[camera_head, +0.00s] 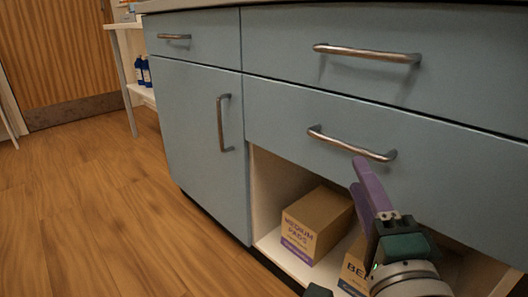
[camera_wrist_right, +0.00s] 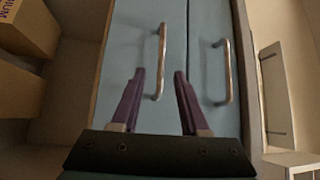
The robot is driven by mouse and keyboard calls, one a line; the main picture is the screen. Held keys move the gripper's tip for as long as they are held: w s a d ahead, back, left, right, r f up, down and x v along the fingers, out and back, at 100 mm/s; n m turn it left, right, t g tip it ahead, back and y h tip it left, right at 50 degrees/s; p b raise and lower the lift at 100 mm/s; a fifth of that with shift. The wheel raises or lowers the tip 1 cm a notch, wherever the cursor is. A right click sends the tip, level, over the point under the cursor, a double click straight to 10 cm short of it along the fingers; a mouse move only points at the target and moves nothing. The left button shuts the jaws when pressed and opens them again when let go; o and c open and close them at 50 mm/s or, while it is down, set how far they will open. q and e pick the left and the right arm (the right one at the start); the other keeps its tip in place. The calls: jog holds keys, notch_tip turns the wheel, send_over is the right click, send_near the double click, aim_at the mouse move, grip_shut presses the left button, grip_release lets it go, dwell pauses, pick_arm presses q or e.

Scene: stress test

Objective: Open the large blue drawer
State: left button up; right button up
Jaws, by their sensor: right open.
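The blue cabinet has two wide drawers on its right, an upper one (camera_head: 440,85) and a lower one (camera_head: 290,115), each with a metal bar handle. Both look closed. My right gripper (camera_head: 357,172), with purple fingers, is open at the lower drawer's handle (camera_head: 325,137). In the right wrist view that handle (camera_wrist_right: 161,50) appears between the fingertips of my right gripper (camera_wrist_right: 159,72); I cannot tell whether they touch it. The upper handle (camera_wrist_right: 227,70) is to the right there. My left gripper is not identifiable in view.
An open shelf below the lower drawer holds cardboard boxes (camera_head: 318,225). Left of it are a small drawer (camera_head: 200,45) and a cabinet door (camera_head: 190,120), both closed. The wooden floor (camera_head: 90,210) at left is clear. Blue bottles (camera_head: 143,72) stand on a shelf behind.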

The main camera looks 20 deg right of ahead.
aim_at(346, 148)
jog(key=b+x, duration=0.2)
jog(key=x, duration=0.7)
jog(key=shift+w, duration=0.15)
jog(key=shift+c, duration=0.4)
grip_shut()
dwell(0.7)
